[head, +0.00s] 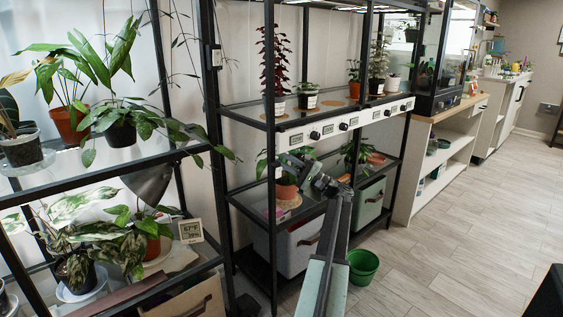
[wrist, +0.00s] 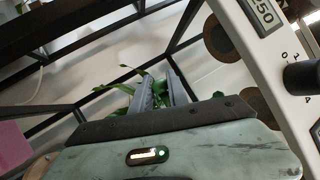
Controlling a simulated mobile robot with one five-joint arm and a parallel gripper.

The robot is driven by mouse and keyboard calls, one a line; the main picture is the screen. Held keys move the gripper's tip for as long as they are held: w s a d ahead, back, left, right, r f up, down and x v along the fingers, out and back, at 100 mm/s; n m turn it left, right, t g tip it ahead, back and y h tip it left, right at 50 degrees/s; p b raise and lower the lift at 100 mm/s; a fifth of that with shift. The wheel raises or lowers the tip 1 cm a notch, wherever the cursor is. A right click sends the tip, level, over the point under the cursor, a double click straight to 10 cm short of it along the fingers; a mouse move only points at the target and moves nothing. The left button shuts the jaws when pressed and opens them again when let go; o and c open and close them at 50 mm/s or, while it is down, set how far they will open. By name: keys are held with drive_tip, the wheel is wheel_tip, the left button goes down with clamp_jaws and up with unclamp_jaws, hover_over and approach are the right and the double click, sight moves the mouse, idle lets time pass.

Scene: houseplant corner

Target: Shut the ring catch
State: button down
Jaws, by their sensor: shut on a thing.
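My gripper (head: 322,183) reaches to the front of the middle shelf unit, just under the white knob panel. Its two grey fingers (wrist: 161,90) show in the wrist view in front of green leaves. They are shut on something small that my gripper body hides. I cannot make out the ring catch in either view. A potted plant (head: 286,187) in a terracotta pot stands on the lower shelf just left of my gripper. Leaves (wrist: 118,88) show behind and beside the fingers in the wrist view.
The white panel (head: 326,130) with black knobs runs above my gripper; a knob (wrist: 303,76) is close at right in the wrist view. A black shelf post (head: 271,160) stands to the left. Storage bins (head: 290,250) and a green pot (head: 363,266) are below. The floor at right is clear.

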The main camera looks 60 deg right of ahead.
drive_tip(key=shift+s+d+n+g+y, duration=0.2)
drive_tip(key=shift+n+g+y, duration=0.3)
drive_tip(key=shift+y, duration=0.65)
drive_tip(key=shift+s+d+n+g+y, duration=0.1)
drive_tip(key=shift+d+n+g+y, duration=0.15)
drive_tip(key=shift+n+y, duration=0.65)
drive_tip(key=shift+s+d+n+g+y, duration=0.2)
drive_tip(key=shift+n+g+y, duration=0.2)
drive_tip(key=shift+y, duration=0.95)
drive_tip(key=c, duration=1.3)
unclamp_jaws()
drive_tip(key=b+v, duration=0.3)
drive_tip(key=v, duration=0.4)
drive_tip(key=shift+s+d+f, duration=0.15)
drive_tip(key=shift+s+d, duration=0.05)
drive_tip(key=shift+s, duration=0.05)
